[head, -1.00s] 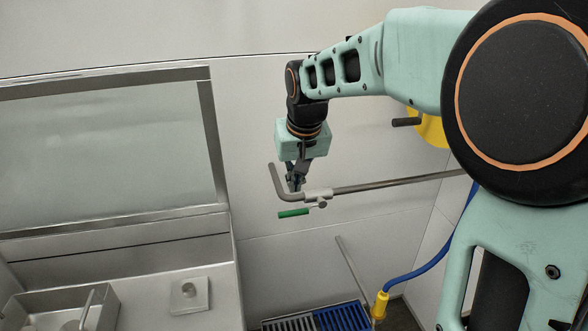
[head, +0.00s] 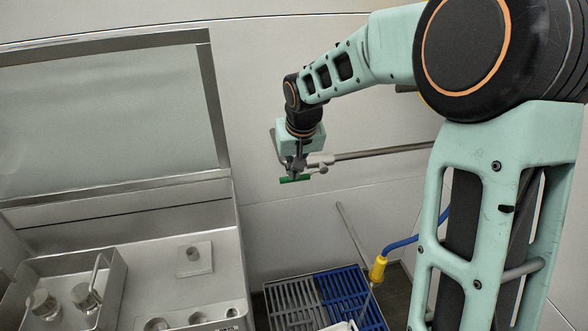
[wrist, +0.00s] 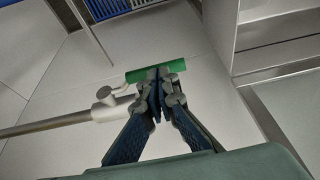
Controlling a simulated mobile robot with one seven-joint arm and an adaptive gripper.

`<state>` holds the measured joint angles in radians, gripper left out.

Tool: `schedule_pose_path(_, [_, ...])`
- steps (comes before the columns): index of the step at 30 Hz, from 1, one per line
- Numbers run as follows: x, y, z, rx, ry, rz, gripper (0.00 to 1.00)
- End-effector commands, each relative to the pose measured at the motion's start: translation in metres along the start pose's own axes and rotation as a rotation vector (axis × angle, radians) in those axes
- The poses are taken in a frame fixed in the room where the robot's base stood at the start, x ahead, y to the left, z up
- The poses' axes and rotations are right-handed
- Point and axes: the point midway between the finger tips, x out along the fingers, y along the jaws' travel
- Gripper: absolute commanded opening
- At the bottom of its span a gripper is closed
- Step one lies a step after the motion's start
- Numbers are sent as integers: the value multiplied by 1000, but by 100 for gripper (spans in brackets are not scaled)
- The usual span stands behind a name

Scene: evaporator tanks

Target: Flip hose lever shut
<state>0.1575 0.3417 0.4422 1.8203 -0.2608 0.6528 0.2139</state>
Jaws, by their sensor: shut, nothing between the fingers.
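The hose lever has a green handle (head: 294,179) and hangs at the left end of a horizontal grey pipe (head: 372,154), by a light valve body (head: 321,160). My gripper (head: 297,172) points down just above the green handle, its tips at or very near it. In the wrist view the closed fingertips (wrist: 159,76) overlap the middle of the green handle (wrist: 156,70), with nothing between them. The valve body (wrist: 106,107) lies left of the fingers there. I cannot tell whether the tips touch the handle.
A blue hose (head: 405,243) with a yellow fitting (head: 378,269) stands below right. Grey and blue grates (head: 298,305) lie on the floor. A steel tank with a glass lid (head: 110,115) and a tray of metal parts (head: 123,287) is on the left.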

Motion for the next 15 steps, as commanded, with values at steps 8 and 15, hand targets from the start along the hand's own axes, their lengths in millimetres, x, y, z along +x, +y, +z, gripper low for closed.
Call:
schedule_pose_path(8, [6, -3, 2, -18, 1, 40, 0])
schedule_pose_path(15, [7, -3, 3, -27, 1, 66, 0])
